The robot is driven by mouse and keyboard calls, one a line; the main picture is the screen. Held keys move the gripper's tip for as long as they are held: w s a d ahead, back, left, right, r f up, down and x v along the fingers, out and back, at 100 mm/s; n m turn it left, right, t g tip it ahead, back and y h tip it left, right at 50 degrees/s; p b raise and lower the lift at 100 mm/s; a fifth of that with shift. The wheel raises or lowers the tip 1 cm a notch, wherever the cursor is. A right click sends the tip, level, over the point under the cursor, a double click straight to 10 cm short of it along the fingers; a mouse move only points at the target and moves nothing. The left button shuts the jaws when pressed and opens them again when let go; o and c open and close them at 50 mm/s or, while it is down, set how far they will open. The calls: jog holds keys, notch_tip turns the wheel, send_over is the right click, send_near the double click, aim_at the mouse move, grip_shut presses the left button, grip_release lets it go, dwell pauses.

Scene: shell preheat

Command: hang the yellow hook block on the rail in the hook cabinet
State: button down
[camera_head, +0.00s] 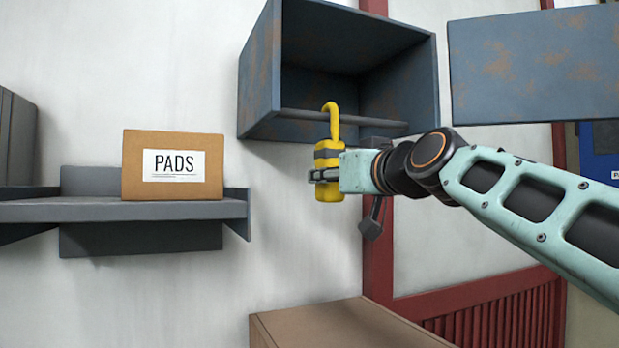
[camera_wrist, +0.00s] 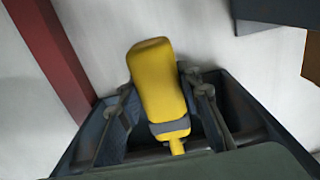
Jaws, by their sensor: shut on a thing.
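The yellow hook block (camera_head: 329,155) is upright in the head view, with its curved hook (camera_head: 332,108) at the top. My gripper (camera_head: 325,175) is shut on the lower part of the block from the right. The hook cabinet (camera_head: 262,70) is an open blue-grey box on the wall, with a grey rail (camera_head: 300,115) across its front. The hook overlaps the rail in the head view; I cannot tell whether it touches or goes over it. The wrist view shows the block (camera_wrist: 158,85) between my fingers, its hook end mostly hidden, towards the cabinet (camera_wrist: 240,105).
The cabinet's door (camera_head: 535,65) stands open at the right. A grey shelf (camera_head: 100,210) at the left bears a cardboard box marked PADS (camera_head: 173,165). A brown box-like top (camera_head: 340,325) lies below. A red post (camera_head: 378,250) runs down behind my arm.

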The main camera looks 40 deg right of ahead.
jog(key=c, duration=1.3)
grip_release()
jog(key=shift+r, duration=0.1)
jog(key=shift+s, duration=0.1)
jog(key=v, duration=1.2)
